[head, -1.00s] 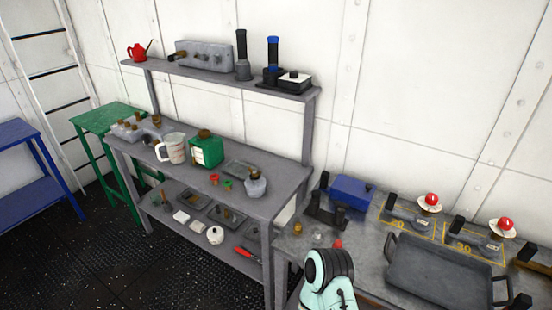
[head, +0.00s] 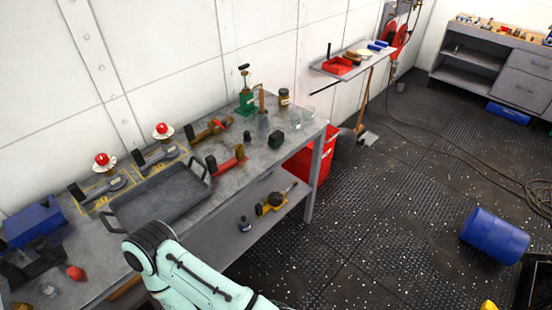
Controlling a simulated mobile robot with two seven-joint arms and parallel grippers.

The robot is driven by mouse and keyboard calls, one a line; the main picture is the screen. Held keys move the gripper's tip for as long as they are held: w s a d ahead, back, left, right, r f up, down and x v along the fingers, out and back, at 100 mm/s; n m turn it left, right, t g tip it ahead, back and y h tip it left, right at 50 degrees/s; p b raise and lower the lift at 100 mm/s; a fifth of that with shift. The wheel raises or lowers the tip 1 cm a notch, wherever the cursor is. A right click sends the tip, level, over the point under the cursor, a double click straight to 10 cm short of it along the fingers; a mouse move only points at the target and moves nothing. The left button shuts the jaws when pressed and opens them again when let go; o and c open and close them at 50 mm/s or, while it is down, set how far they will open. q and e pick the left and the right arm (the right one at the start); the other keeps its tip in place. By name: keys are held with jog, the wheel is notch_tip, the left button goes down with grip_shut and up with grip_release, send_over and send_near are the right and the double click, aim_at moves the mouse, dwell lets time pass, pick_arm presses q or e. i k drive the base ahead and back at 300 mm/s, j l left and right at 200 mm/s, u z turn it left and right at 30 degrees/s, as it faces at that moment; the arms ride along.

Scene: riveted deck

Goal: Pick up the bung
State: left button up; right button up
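I cannot single out the bung with certainty. A small red tapered piece (head: 76,272) stands at the near left end of the grey workbench (head: 240,150), and it may be the bung. A small pale grey piece (head: 48,290) is to its left. A mint-green link of one of my arms crosses the bottom of the head view, in front of the bench edge, and hides part of it. Neither of my grippers shows.
A dark tray (head: 160,195) takes up the bench's middle. Red-knobbed valves (head: 103,160), a blue box (head: 34,222) and a green hand pump (head: 246,98) stand around it. A blue drum (head: 494,235) lies on the floor at right. Floor between is mostly open.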

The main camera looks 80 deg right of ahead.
aim_at(247, 138)
jog(key=z, duration=2.5)
